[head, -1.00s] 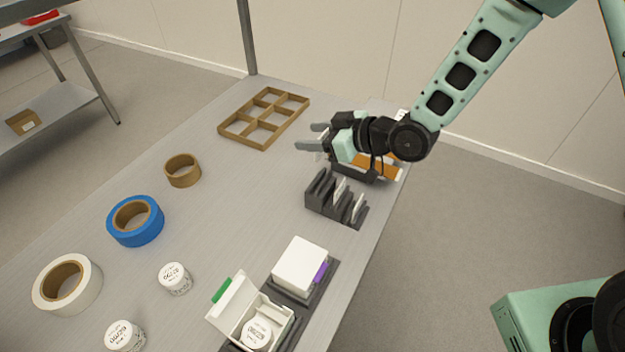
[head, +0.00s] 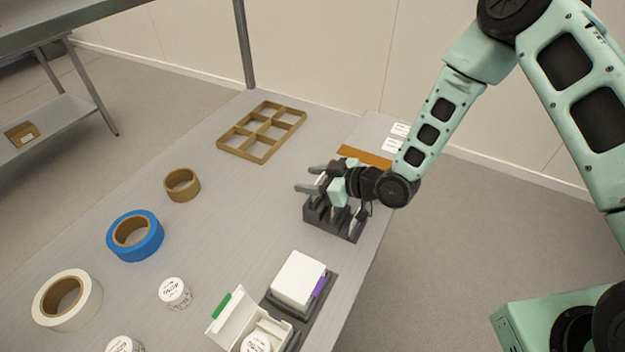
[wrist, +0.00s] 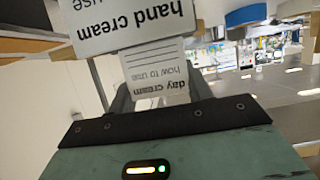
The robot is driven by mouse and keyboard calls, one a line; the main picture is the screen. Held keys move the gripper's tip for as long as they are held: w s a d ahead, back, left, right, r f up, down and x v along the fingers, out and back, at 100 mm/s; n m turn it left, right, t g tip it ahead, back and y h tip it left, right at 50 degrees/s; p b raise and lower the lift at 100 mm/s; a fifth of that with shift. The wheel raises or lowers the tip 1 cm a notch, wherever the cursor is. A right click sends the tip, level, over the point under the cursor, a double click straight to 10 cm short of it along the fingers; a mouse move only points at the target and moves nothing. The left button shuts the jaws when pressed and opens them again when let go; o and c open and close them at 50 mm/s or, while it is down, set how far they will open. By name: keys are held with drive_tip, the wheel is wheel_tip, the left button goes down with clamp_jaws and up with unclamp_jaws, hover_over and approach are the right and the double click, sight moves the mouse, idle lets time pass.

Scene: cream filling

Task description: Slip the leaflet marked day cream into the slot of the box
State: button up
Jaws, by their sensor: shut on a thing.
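The leaflet marked day cream (wrist: 160,76) shows upside down between my fingers in the wrist view. My gripper (head: 311,180) is shut on it, at the dark slotted rack (head: 318,214) in the head view. A leaflet marked hand cream (wrist: 130,24) stands just beyond it in the wrist view. My gripper hides part of the rack and the leaflets there. An open white box (head: 237,316) with a green tab holds a white jar (head: 256,343). A closed white box (head: 298,278) with a purple tab stands beside it. I cannot make out a slot.
A brown divided tray (head: 262,131) lies at the back. Brown (head: 182,185), blue (head: 135,236) and white (head: 67,300) tape rolls and a loose jar (head: 174,292) stand to the left. An orange strip (head: 364,156) lies behind my gripper. The table middle is clear.

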drive_tip(key=shift+f, duration=0.5)
drive_tip(key=shift+f, duration=0.2)
drive_tip(key=o, duration=0.9)
drive_tip(key=shift+r, duration=0.1)
